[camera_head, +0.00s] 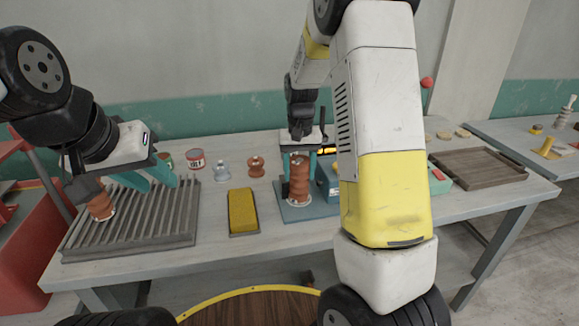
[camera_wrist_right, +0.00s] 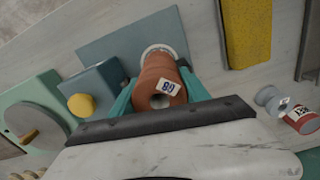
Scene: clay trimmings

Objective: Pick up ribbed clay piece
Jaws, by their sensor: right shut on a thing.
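A ribbed terracotta clay piece (camera_head: 299,183) stands upright over a blue-grey mat (camera_head: 318,213). My right gripper (camera_head: 300,165) comes down from above and is shut on it, a teal finger on each side. My left gripper (camera_head: 148,180) is open and empty above a grey ribbed rack (camera_head: 180,238). A second orange clay piece (camera_head: 101,207) is beside it at the rack's left.
A yellow sponge-like block (camera_head: 242,212) lies between rack and mat. A blue box (camera_head: 327,183) is close right of the held piece. A wooden tray (camera_head: 478,168) lies further right.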

